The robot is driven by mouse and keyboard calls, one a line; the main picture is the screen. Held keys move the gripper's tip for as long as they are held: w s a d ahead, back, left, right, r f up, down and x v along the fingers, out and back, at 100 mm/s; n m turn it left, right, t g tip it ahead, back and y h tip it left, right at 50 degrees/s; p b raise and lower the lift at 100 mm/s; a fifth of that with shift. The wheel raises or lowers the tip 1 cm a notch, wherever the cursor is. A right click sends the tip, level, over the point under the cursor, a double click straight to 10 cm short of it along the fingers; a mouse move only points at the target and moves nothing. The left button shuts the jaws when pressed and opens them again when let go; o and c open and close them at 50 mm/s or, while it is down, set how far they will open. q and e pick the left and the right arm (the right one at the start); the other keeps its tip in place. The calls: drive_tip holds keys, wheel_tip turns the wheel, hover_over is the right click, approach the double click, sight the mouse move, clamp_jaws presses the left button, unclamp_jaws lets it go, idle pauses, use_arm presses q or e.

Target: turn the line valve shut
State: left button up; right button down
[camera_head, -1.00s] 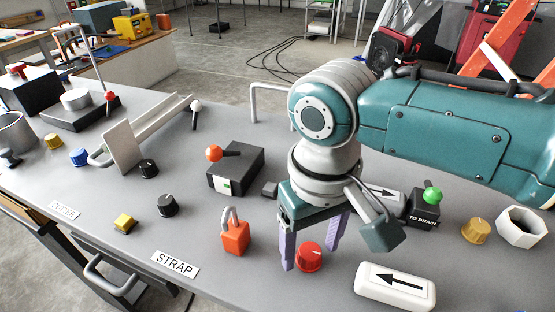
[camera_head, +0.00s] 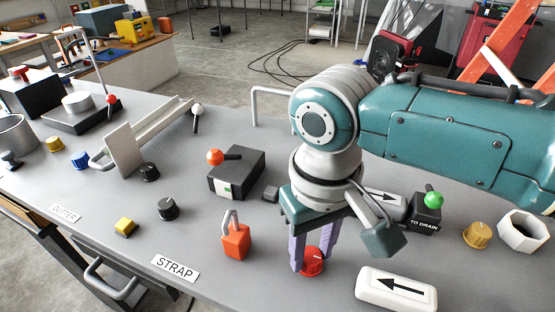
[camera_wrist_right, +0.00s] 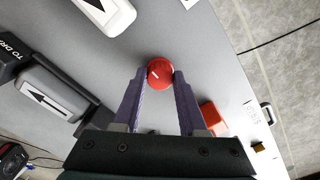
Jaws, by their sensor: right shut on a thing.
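A round red knob (camera_head: 314,266) with a white pointer line stands on the grey bench near its front. It also shows in the right wrist view (camera_wrist_right: 160,74), between my purple fingertips. My right gripper (camera_head: 313,258) points down with one finger on each side of the knob and is shut on it. A black valve block (camera_head: 240,170) with an orange-tipped lever lies to the left. A black block with a green-tipped lever (camera_head: 433,199), marked TO DRAIN, lies to the right. No label reading "line" is legible. My left gripper is not in view.
A red padlock (camera_head: 236,240) stands just left of the knob. A white arrow block (camera_head: 394,288) lies at its front right. A yellow knob (camera_head: 477,235) and a white hex nut (camera_head: 522,230) are further right. The bench edge runs along the front.

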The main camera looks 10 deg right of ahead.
drive_tip(key=shift+n, duration=0.3)
drive_tip(key=n+p, duration=0.1)
drive_tip(key=n, duration=0.1)
drive_tip(key=shift+r+n, duration=0.1)
drive_tip(key=shift+n, duration=0.2)
drive_tip(key=n+p, duration=0.1)
drive_tip(key=n, duration=0.3)
drive_tip(key=shift+n, duration=0.3)
drive_tip(key=n+p, duration=0.1)
drive_tip(key=n, duration=0.8)
drive_tip(key=shift+n, duration=0.5)
drive_tip(key=shift+c, duration=2.3)
unclamp_jaws()
